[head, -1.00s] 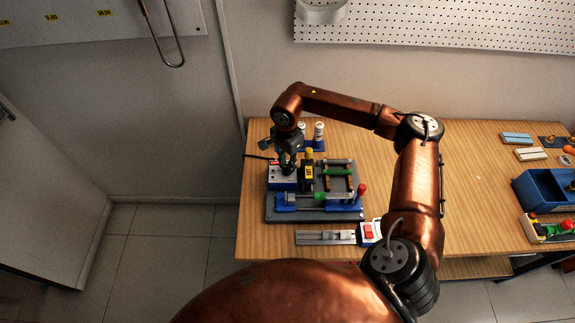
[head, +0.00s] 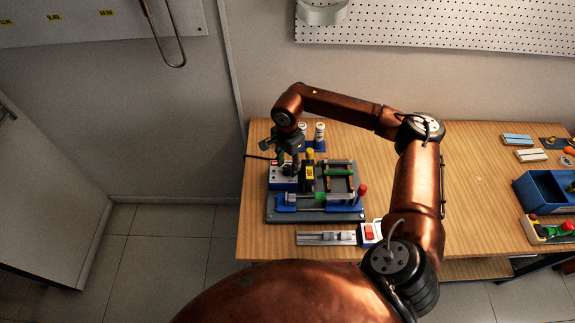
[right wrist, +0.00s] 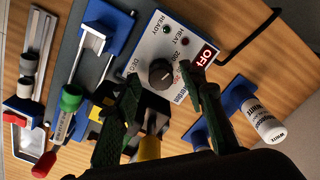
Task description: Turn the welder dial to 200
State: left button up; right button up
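The welder (head: 282,178) is a pale box on a dark base at the left of the bench. In the right wrist view its face (right wrist: 146,50) carries a round black dial (right wrist: 162,73), with printing that includes READY, HEAT and what looks like 200. A red display (right wrist: 207,54) on it reads OFF. My right gripper (head: 287,168) points down over the welder. In the right wrist view its green-black fingers (right wrist: 161,76) are apart, one on each side of the dial, with gaps visible; I cannot tell their height above it. The dial's pointer is not clear. My left gripper is not in view.
The dark base (head: 300,216) also carries blue clamps and a red-knobbed lever (head: 361,189). White bottles (head: 319,131) stand behind. A rail tool with a red switch (head: 369,232) lies in front. A blue bin (head: 541,192) is far right; the bench between is clear.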

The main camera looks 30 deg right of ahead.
aim_at(288, 168)
notch_tip(288, 168, up, 12)
dwell(0.4)
jog(key=shift+f, duration=0.1)
dwell(0.3)
